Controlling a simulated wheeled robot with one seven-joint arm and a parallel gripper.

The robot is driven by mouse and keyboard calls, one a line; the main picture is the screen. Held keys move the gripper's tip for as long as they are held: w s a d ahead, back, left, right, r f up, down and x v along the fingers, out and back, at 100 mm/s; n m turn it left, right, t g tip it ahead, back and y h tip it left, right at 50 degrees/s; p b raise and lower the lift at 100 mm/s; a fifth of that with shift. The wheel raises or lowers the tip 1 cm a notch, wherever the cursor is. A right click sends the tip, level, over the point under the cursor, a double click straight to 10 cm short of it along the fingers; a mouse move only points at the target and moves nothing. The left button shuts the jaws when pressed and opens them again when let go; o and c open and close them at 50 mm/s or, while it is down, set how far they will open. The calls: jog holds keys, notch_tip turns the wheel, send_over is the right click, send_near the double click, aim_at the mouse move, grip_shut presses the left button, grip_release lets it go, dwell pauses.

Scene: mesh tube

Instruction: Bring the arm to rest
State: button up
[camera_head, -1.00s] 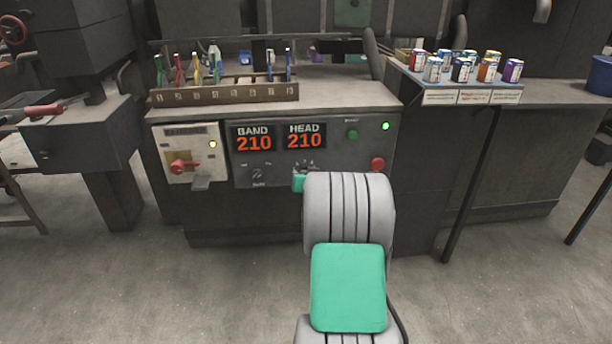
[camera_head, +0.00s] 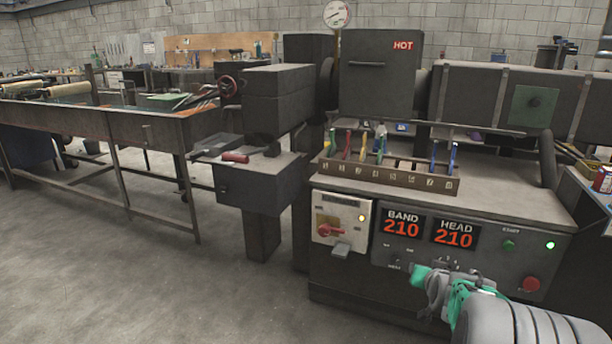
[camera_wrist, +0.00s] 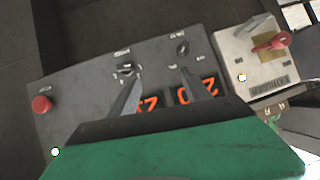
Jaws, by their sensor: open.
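My arm reaches in from the bottom right of the head view. My gripper (camera_head: 437,285) is in front of the lower part of the machine's control panel (camera_head: 385,251). In the wrist view my gripper (camera_wrist: 160,77) has its two fingers spread, with nothing between them. The panel shows upside down behind the fingers, with a knob (camera_wrist: 127,70) near one fingertip and another knob (camera_wrist: 183,48) near the other. I cannot tell whether a finger touches the panel. The green housing hides part of the wrist view.
A rack (camera_head: 385,174) of coloured tools stands above. A long metal table (camera_head: 95,120) is at left; floor between is open.

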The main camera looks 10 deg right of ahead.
jog(key=s+a+r+n+g+y+p, duration=0.25)
jog(key=a+r+p, duration=0.55)
jog(key=a+r, duration=0.55)
jog(key=s+a+r+n+g+y+p, duration=0.1)
jog(key=s+a+r+n+g+p, duration=0.1)
jog(key=s+a+r+p, duration=0.4)
jog(key=s+a+r+n+g+y+p, duration=0.1)
jog(key=s+a+r+n+g+p, duration=0.1)
jog(key=s+a+r+p, duration=0.4)
jog(key=s+a+g+p, duration=0.1)
jog(key=s+a+p, duration=0.1)
jog(key=s+a, duration=0.3)
jog(key=shift+s, duration=0.85)
